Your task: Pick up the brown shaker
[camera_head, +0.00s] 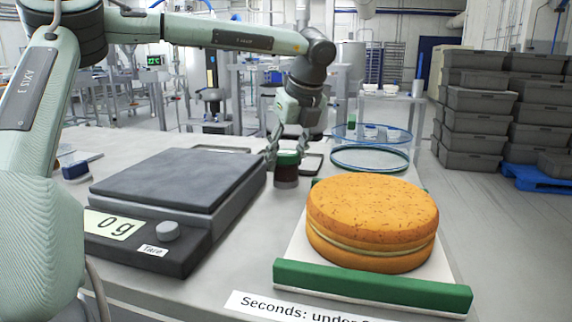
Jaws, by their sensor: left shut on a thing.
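The brown shaker (286,174) is a small upright cylinder with a green band near its top. My right gripper does not show.
A black scale (165,180) reading 0 g stands at the left. A round filled cake (372,215) sits on a white board with green edges at the right. A blue-rimmed clear round stand (368,158) is behind it. Grey crates (478,122) are stacked beyond the table.

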